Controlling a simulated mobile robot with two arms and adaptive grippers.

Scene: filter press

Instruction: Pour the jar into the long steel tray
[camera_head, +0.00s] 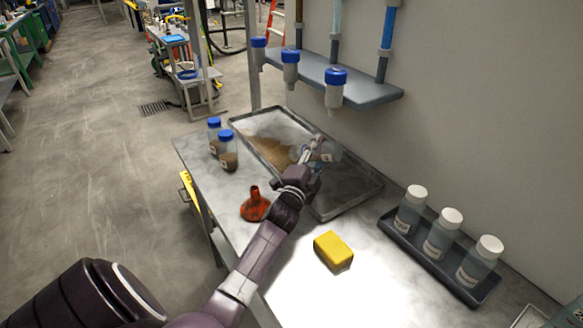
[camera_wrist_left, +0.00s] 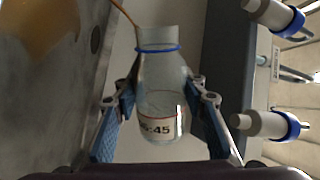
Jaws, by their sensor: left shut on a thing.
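My left gripper (camera_head: 312,156) is shut around a clear jar (camera_head: 327,153) and holds it over the long steel tray (camera_head: 345,208). In the left wrist view the jar (camera_wrist_left: 160,72) sits between both blue-padded fingers (camera_wrist_left: 160,105). It has a blue ring at its neck, an open mouth and a label ending in 45. A thin brown stream shows at the mouth, and little or no brown shows inside the jar. A brown patch (camera_head: 268,150) lies in the far left part of the tray. My right gripper is not in view.
Two blue-capped jars with brown contents (camera_head: 228,152) stand left of the tray. An orange funnel (camera_head: 255,207) and a yellow sponge (camera_head: 333,250) lie nearer. A dark rack (camera_head: 401,240) of white-capped bottles is at right. A shelf (camera_head: 355,92) with inverted blue-topped bottles overhangs behind.

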